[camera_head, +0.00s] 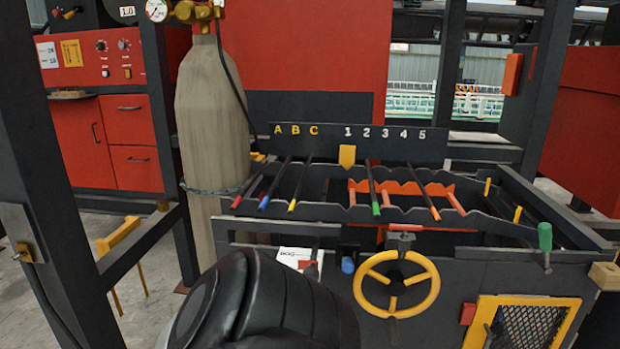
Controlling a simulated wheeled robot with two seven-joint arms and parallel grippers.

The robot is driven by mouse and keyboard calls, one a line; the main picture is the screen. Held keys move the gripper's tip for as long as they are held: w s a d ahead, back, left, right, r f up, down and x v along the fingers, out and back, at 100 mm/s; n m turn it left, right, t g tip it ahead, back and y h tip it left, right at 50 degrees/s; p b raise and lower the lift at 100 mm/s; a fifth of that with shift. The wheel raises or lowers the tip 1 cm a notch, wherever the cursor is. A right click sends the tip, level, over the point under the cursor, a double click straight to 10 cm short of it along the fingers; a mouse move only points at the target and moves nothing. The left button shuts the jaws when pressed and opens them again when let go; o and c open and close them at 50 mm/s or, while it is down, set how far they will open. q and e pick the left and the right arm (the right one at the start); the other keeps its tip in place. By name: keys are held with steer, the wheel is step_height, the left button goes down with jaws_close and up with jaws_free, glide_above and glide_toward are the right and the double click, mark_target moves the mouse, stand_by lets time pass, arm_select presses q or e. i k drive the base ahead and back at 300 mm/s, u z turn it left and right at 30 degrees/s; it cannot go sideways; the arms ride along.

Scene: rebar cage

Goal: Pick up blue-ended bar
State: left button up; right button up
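The blue-ended bar (275,184) is a thin dark rod with a blue near end. It lies slanted in the notched rack (325,213), roughly below the letter B. A red-ended bar (262,181) lies just to its left and a yellow-ended bar (300,186) just to its right. A green-ended bar (372,187) and an orange-ended bar (423,191) lie farther right, below the numbers. Neither of my grippers is in view.
A yellow handwheel (431,287) stands at the rack's front, with a green-handled lever (545,240) at right. A grey gas cylinder (212,115) stands close to the rack's left. A dark post (50,170) fills the left side. A black rounded form covers the lower middle.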

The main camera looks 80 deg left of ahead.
mark_target(265, 203)
steer(key=k, duration=0.1)
steer(key=u, duration=1.6)
